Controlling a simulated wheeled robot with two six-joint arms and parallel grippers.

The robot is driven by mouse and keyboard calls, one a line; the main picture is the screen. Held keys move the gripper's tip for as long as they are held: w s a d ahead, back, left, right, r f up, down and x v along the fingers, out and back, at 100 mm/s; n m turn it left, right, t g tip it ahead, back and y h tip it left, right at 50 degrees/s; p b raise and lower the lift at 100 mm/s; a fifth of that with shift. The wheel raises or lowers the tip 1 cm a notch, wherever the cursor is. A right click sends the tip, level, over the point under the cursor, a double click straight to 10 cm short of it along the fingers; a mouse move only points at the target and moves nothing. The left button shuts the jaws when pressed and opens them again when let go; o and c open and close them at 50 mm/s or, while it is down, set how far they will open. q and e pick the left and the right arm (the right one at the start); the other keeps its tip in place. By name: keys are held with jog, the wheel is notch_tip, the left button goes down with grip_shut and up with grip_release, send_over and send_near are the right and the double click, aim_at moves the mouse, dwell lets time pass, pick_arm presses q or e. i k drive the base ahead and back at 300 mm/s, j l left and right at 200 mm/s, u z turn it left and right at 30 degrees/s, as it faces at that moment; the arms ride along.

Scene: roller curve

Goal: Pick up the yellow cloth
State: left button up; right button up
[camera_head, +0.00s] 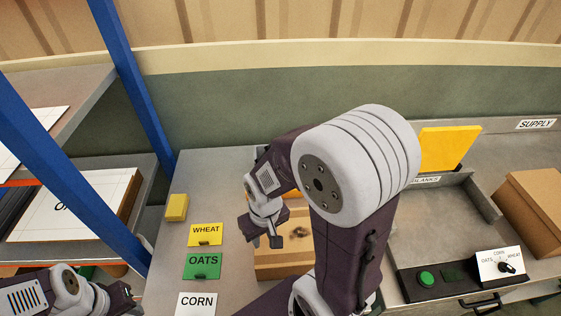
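A small yellow folded block (176,207), which looks like the yellow cloth, lies on the grey counter near the blue post, left of and behind the WHEAT card. My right gripper (264,242) points down over the counter, right of the WHEAT and OATS cards, beside a wooden box. Its fingers look apart with nothing between them, and it is well to the right of the cloth. My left gripper (118,301) is low at the bottom left, partly cut off by the frame edge, and its fingers cannot be made out.
Yellow WHEAT (205,241), green OATS (202,266) and white CORN (197,302) cards lie in a column. The wooden box (270,272) is partly hidden by my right arm. A blue post (134,90) and shelf stand left. A tray with a yellow panel (447,150) stands right.

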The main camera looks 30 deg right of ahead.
aim_at(178, 205)
jog(key=z, duration=1.1)
jog(key=u, duration=1.05)
jog(key=j+z, duration=0.2)
jog(key=z, duration=0.25)
jog(key=j+z, duration=0.15)
jog(key=z, duration=0.3)
jog(key=k+j+z, duration=0.1)
jog(key=z, duration=0.35)
